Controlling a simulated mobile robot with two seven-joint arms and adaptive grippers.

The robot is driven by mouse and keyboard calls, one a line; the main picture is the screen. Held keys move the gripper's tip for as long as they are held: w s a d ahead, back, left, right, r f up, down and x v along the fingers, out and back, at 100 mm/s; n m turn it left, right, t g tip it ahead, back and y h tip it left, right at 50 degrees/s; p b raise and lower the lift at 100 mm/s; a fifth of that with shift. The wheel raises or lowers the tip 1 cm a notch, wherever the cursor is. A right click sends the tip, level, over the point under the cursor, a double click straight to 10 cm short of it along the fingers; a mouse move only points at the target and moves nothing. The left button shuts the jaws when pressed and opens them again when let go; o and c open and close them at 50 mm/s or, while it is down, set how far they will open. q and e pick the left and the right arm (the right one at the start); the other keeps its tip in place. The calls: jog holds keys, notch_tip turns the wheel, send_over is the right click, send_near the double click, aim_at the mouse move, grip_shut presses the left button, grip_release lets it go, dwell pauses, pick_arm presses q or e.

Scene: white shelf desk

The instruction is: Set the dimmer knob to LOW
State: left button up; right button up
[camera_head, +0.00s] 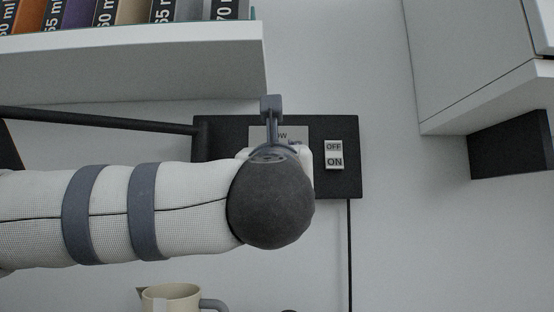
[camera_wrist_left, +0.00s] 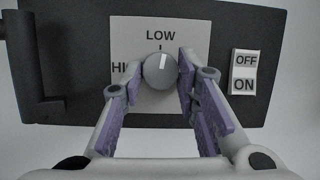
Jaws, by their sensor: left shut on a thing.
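The dimmer knob (camera_wrist_left: 157,75) is a round grey dial on a light plate (camera_wrist_left: 200,28) of the black wall panel (camera_wrist_left: 75,45). The plate reads LOW at the top, with HI partly hidden at the left. The knob's white mark points up, leaning slightly right, close to the LOW tick. My left gripper (camera_wrist_left: 159,69) is shut on the knob, one purple-padded finger on each side. In the head view my left arm covers the knob and most of the plate. My right gripper is in neither view.
An OFF/ON rocker switch (camera_head: 334,155) sits right of the plate. A black bar (camera_head: 100,121) reaches the panel (camera_head: 345,185) from the left. A shelf (camera_head: 130,62) hangs above left, a white cabinet (camera_head: 475,60) at right. A beige mug (camera_head: 170,298) stands below.

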pick_arm(q)
jog(key=shift+n+y, duration=0.6)
jog(key=shift+n, duration=0.8)
jog(key=o, duration=1.2)
jog(key=shift+c, duration=0.2)
jog(key=shift+s+d, duration=0.1)
jog(key=v, duration=1.1)
jog(key=shift+s, duration=0.35)
jog(key=shift+f, duration=0.15)
